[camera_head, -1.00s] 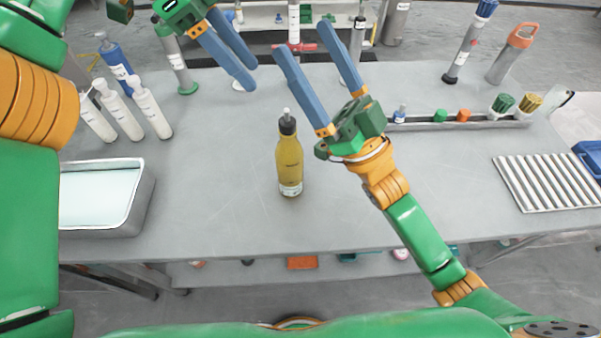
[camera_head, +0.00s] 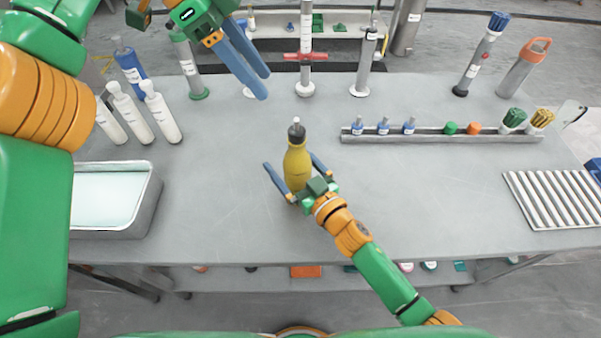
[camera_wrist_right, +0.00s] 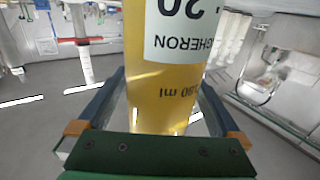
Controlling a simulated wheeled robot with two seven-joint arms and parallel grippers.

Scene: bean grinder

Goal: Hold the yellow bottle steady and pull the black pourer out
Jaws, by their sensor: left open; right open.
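The yellow bottle (camera_head: 297,163) stands upright on the grey table, with a dark neck and the black pourer (camera_head: 296,130) with a pale tip on top. My right gripper (camera_head: 293,176) is open around the bottle's lower body, one finger on each side. In the right wrist view the yellow bottle (camera_wrist_right: 165,85) with its white label fills the space between the blue fingers. Whether the fingers touch it I cannot tell. My left gripper (camera_head: 264,84) is open and empty above the back of the table, up and left of the bottle.
A metal tray (camera_head: 150,205) and white bottles (camera_head: 133,118) are at left. A rack (camera_head: 440,138) with several small caps and brushes is right of the bottle. Cylinders stand along the back edge. A ridged plate (camera_head: 555,198) lies at right. The front middle is clear.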

